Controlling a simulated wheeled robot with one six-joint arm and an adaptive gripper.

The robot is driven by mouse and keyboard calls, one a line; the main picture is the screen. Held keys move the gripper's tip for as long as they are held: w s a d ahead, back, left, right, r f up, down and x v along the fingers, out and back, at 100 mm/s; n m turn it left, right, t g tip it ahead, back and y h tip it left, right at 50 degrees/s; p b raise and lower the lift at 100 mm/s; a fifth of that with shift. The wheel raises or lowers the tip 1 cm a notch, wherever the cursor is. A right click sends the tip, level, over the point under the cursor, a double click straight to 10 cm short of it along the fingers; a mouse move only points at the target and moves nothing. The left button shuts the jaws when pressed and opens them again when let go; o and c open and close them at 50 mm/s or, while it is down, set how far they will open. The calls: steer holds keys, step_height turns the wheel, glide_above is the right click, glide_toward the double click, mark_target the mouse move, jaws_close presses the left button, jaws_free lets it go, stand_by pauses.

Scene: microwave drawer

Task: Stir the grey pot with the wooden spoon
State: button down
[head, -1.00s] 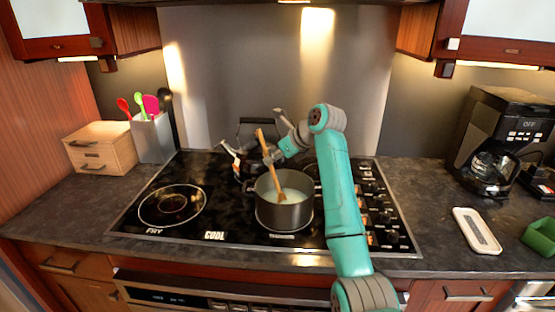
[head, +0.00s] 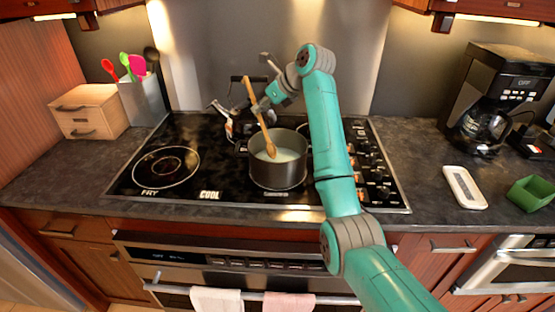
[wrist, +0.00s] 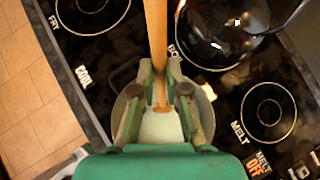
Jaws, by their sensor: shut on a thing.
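The grey pot (head: 278,176) stands on the black cooktop and holds a pale liquid (head: 286,155). The wooden spoon (head: 259,122) leans in the pot, its handle tilted up to the left and its bowl end at the liquid. My gripper (head: 263,103) is shut on the spoon's handle, above the pot's back left rim. In the wrist view, the handle (wrist: 156,35) runs between my fingers (wrist: 160,85), with the pot (wrist: 205,112) below, partly hidden by my gripper.
A dark kettle (wrist: 220,30) stands behind the pot, partly hidden in the head view. A utensil holder (head: 143,102) and a small wooden drawer box (head: 88,112) are at left. A coffee maker (head: 505,85), white tray (head: 464,188) and green bowl (head: 531,194) are at right. The cooktop's front left is clear.

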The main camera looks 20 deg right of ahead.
mark_target(249, 82)
steer(key=shift+w+a+r, duration=0.35)
steer(key=shift+r, duration=0.9)
steer(key=shift+w+a+r, duration=0.3)
steer(key=shift+w+r, duration=0.1)
steer(key=shift+r, duration=0.85)
steer(key=shift+w+a+r, duration=0.35)
steer(key=shift+r, duration=0.9)
steer(key=shift+r, duration=2.5)
